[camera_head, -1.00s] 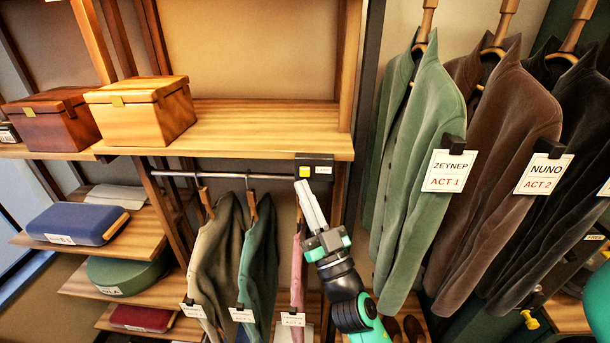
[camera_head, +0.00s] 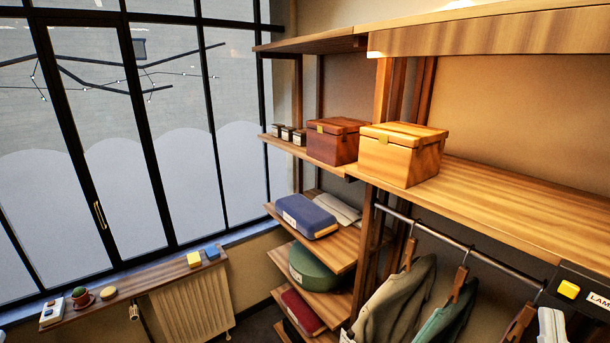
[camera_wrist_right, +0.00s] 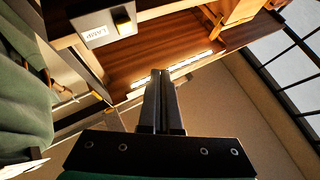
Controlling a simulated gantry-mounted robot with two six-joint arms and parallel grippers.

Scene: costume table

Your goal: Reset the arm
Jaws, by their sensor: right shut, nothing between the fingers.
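The switch box has a yellow button (camera_head: 568,290) and a label beginning "LAM". It also shows in the right wrist view as a grey box with a yellow button (camera_wrist_right: 123,22), apart from the fingertips in the picture. My left gripper is in neither view.
Hanging garments (camera_head: 397,300) are below the rail (camera_head: 440,235). Lower shelves hold a blue case (camera_head: 306,215) and a green case (camera_head: 312,268). A window (camera_head: 130,130) and sill (camera_head: 135,287) are at left.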

